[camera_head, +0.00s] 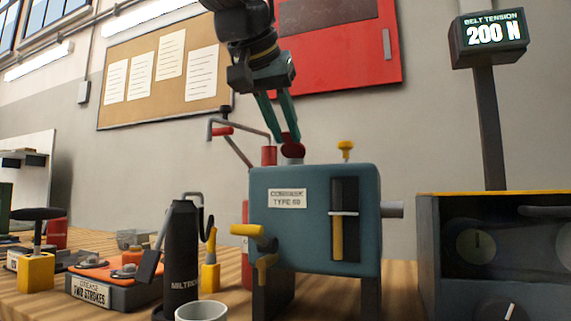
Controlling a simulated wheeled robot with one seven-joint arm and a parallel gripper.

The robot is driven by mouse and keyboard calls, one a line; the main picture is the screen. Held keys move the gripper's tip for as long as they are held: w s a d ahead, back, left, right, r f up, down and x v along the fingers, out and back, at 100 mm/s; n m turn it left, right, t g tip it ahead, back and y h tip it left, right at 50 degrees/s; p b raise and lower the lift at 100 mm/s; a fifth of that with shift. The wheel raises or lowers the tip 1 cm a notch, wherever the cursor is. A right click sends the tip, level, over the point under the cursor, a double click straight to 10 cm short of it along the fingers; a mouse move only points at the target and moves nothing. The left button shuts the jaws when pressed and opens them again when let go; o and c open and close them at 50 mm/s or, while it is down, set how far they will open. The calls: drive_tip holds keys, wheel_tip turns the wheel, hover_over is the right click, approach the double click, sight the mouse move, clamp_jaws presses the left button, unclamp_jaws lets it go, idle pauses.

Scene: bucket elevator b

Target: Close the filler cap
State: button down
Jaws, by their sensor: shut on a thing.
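The blue-green gearbox (310,250) stands on dark legs on the wooden bench. My gripper (288,134) reaches down from above, its green fingers shut on a dark red cap (291,146) over the gearbox's top. A short grey neck (293,159) shows directly below the cap. I cannot tell whether the cap is seated on the neck or slightly above it.
A red post (268,156) stands left of the cap, and a yellow knob (345,146) to its right. The gearbox front has a sight glass (343,218) and a yellow tap (255,236). A black flask (182,250) and white cup (201,311) stand left. The display (490,35) reads 200 N.

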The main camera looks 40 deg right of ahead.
sight(280, 166)
drive_tip(key=shift+s+a+f+t+h+b, duration=0.15)
drive_tip(key=shift+f+t+h+b, duration=0.3)
drive_tip(key=shift+b, duration=2.1)
drive_tip(key=shift+a+f+t+h+b, duration=0.2)
drive_tip(key=shift+f+h+b, duration=0.35)
drive_tip(key=shift+b, duration=2.05)
drive_tip(key=shift+s+a+f+t+h+b, duration=0.15)
drive_tip(key=shift+f+t+h+b, duration=0.3)
drive_tip(key=shift+b, duration=2.1)
drive_tip(key=f+t+h+b, duration=0.1)
drive_tip(key=h+b, duration=0.1)
drive_tip(key=b, duration=0.5)
drive_tip(key=shift+a+f+b, duration=0.15)
drive_tip(key=shift+f+b, duration=0.05)
drive_tip(key=shift+b, duration=0.1)
drive_tip(key=shift+h+b, duration=0.25)
drive_tip(key=shift+b, duration=0.5)
drive_tip(key=shift+s+t+b, duration=0.1)
drive_tip(key=shift+t+b, duration=0.2)
drive_tip(key=shift+b, duration=0.3)
drive_tip(key=c, duration=0.7)
unclamp_jaws()
